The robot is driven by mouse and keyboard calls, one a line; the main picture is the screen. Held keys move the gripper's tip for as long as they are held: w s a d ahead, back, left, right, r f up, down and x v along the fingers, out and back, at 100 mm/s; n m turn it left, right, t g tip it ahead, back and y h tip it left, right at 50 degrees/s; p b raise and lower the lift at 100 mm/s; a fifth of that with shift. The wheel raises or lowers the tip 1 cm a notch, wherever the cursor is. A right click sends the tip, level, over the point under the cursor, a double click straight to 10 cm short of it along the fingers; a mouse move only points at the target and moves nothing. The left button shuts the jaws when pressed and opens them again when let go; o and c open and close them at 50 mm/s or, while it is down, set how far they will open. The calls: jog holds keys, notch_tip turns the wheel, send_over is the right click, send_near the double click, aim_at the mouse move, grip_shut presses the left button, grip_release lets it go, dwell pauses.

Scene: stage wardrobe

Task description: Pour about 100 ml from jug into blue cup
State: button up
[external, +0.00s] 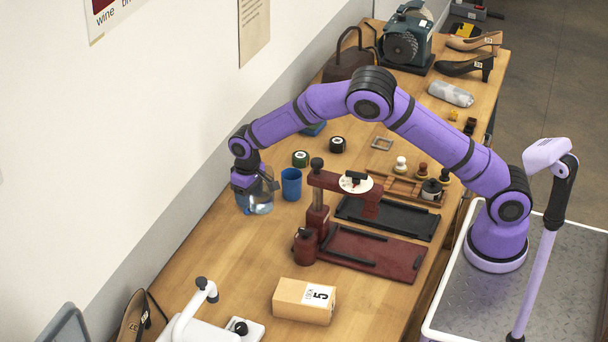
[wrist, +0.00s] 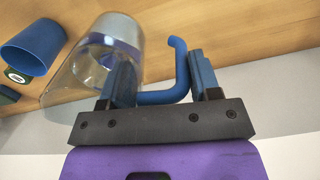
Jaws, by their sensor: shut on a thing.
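The clear jug (external: 257,203) is at the wall side of the bench, just left of the blue cup (external: 291,186), with bluish liquid low inside. My gripper (external: 254,182) is shut on the jug's blue handle. In the wrist view the jug (wrist: 105,52) shows beside the left finger, and the blue handle (wrist: 181,65) runs between the fingers of my gripper (wrist: 162,75). I cannot tell whether the jug touches the bench. It looks close to upright in the external view.
A dark red press (external: 318,215) stands right of the cup. Small dark round tins (external: 301,158) sit behind the cup. A cardboard box (external: 304,301) lies toward the front. The bench (external: 225,262) in front of the jug is clear. The wall is close on the left.

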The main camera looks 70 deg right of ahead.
aim_at(253, 196)
jog(key=shift+d+m, duration=0.2)
jog(key=shift+m, duration=0.2)
jog(key=shift+d, duration=0.1)
jog(key=shift+s+d+r+y, duration=0.1)
jog(key=shift+d+r+y, duration=0.65)
jog(key=shift+y, duration=0.25)
jog(key=shift+s+d+r+t+y, duration=0.15)
jog(key=shift+d+r+t+y, duration=0.3)
jog(key=shift+d+y, duration=0.45)
jog(key=shift+s+d+f+y, duration=0.1)
jog(key=shift+d+f+y, duration=0.1)
jog(key=shift+d+y, duration=0.25)
jog(key=shift+s+d+f+y, duration=0.1)
jog(key=shift+d+f+y, duration=0.1)
jog(key=shift+d+y, duration=0.2)
jog(key=shift+s+d+r+t+y, duration=0.25)
jog(key=shift+d+r+y, duration=0.45)
jog(key=shift+d+y, duration=0.25)
jog(key=shift+d, duration=0.1)
jog(key=shift+s+d+t+y+p, duration=0.1)
jog(key=shift+d+t+y+p, duration=0.1)
jog(key=shift+d+y, duration=0.5)
jog(key=shift+s+d+t+y+p, duration=0.1)
jog(key=shift+d+y+p, duration=0.15)
jog(key=shift+y, duration=0.75)
jog(key=shift+s+d+r+y+p, duration=0.1)
jog(key=shift+d+r+y+p, duration=0.55)
jog(key=shift+y, duration=0.25)
